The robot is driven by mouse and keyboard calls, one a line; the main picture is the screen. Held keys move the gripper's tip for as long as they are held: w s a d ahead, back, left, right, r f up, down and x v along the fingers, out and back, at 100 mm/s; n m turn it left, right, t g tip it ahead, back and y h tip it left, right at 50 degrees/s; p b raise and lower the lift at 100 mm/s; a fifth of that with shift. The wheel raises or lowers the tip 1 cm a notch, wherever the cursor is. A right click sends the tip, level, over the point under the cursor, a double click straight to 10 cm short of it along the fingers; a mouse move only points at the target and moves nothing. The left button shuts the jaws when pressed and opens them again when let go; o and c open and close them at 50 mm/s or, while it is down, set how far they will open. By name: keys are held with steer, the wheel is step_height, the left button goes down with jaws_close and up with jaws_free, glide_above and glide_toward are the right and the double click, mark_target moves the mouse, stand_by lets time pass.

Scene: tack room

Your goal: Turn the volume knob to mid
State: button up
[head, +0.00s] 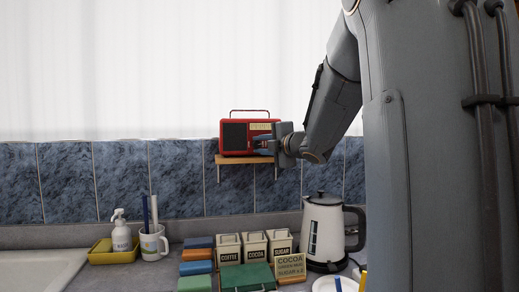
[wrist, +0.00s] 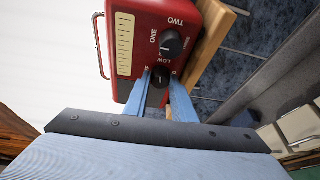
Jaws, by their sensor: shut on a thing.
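A red radio (head: 236,136) with a dark speaker grille, a cream dial and a carry handle stands on a small wooden shelf (head: 236,163) against the tiled wall. In the wrist view its front (wrist: 128,20) shows two dark knobs. The volume knob (wrist: 161,76), marked LOW, sits between my blue fingertips. My gripper (wrist: 161,84) is shut on this knob; it also shows at the radio's right side in the head view (head: 263,143). The other knob (wrist: 171,43), marked ONE and TWO, is just beside it and free. Other marks around the volume knob are hidden by the fingers.
A sink lies at the left. The wall left of the shelf is clear.

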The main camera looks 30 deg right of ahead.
steer(key=m+t+b, duration=0.1)
steer(key=m, duration=0.1)
steer(key=f+m+t+b, duration=0.1)
steer(key=m+b, duration=0.1)
steer(key=m, duration=0.1)
steer(key=m+t+b, duration=0.1)
steer(key=m+b, duration=0.1)
steer(key=m, duration=0.1)
steer(key=m+t+h+b, duration=0.1)
steer(key=m+b, duration=0.1)
steer(key=m, duration=0.1)
steer(key=shift+w+a+f+b, duration=0.1)
steer(key=shift+a+f+b, duration=0.05)
steer(key=shift+b, duration=0.2)
steer(key=m+h+b, duration=0.2)
steer(key=m, duration=0.2)
steer(key=m+t+h+b, duration=0.1)
steer(key=m+h+b, duration=0.1)
steer(key=m, duration=0.2)
steer(key=shift+a+m+b, duration=0.2)
steer(key=shift+m+b, duration=0.2)
steer(key=shift+a+m+h+b, duration=0.1)
steer(key=shift+m+h+b, duration=1.25)
steer(key=shift+m, duration=1.15)
steer(key=shift+g+h, duration=0.3)
steer(key=shift+h, duration=0.05)
steer(key=o, duration=1.1)
steer(key=shift+c, duration=0.2)
